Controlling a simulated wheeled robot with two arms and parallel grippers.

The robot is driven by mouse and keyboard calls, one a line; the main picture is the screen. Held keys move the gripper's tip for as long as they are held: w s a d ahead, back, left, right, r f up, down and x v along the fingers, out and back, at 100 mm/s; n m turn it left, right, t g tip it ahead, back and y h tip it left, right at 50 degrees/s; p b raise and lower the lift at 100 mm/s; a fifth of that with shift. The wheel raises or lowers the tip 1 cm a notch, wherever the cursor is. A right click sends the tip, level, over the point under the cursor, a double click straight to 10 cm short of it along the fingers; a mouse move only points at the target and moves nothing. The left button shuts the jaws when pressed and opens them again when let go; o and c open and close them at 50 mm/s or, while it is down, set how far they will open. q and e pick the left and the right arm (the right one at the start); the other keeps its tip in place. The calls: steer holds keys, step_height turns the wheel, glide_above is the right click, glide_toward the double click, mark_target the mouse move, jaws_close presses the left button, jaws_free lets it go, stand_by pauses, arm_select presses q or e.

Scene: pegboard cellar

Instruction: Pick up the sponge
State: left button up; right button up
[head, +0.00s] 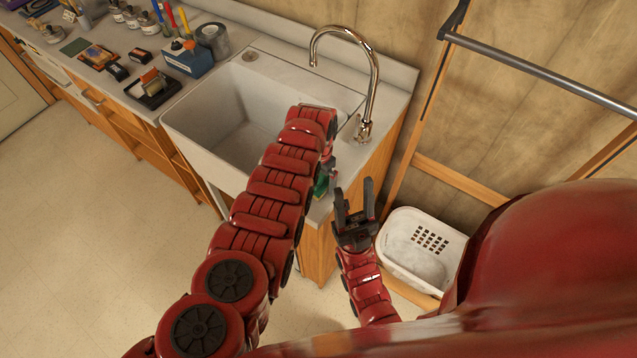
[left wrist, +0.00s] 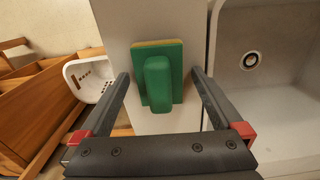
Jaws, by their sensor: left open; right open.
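The sponge (left wrist: 172,62) is green with a raised grip and a thin yellow layer at its far edge. In the left wrist view it lies on the pale counter strip (left wrist: 130,20) beside the sink. My left gripper (left wrist: 161,77) is open, with one finger on each side of the sponge and gaps between. In the head view only a green bit of the sponge (head: 321,186) shows past my left arm, which hides most of that gripper. My right gripper (head: 356,208) is open and empty, just right of the counter's end.
The sink basin (head: 215,118) lies left of the sponge, with a chrome faucet (head: 372,85) behind. A white basket (head: 420,245) stands low at the right by a wooden frame. Paints, tools and a blue box (head: 190,60) crowd the counter's far left.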

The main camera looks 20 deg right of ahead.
arm_select(q)
steer(key=shift+r, duration=0.1)
steer(key=shift+c, duration=1.1)
steer(key=c, duration=1.1)
steer(key=shift+o, duration=0.2)
